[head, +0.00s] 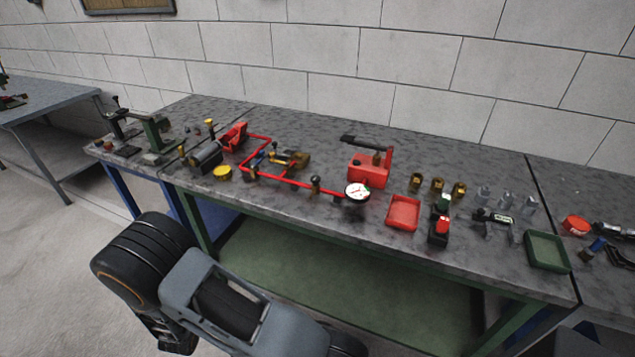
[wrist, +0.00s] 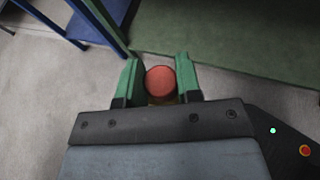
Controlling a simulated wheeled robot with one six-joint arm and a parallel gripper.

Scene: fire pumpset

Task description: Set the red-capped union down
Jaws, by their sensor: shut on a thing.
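My gripper (wrist: 159,72) shows in the wrist view with its two green fingers closed on the red-capped union (wrist: 160,81). The round red cap faces the wrist camera between the fingers, with a little brass colour below it. The rest of the union is hidden under the cap and behind the gripper body. Floor and the bench's lower green shelf lie behind it, so the union is held clear in front of the bench. In the head view my arm is at the lower left, and I cannot make out the fingers or the held union there.
The grey bench top (head: 310,222) holds a red pipe frame with a gauge (head: 357,191), a red tray (head: 403,213), a green tray (head: 547,252) and brass fittings (head: 437,187). Clear fittings (head: 483,196) stand beside these. The bench top's back strip is mostly free.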

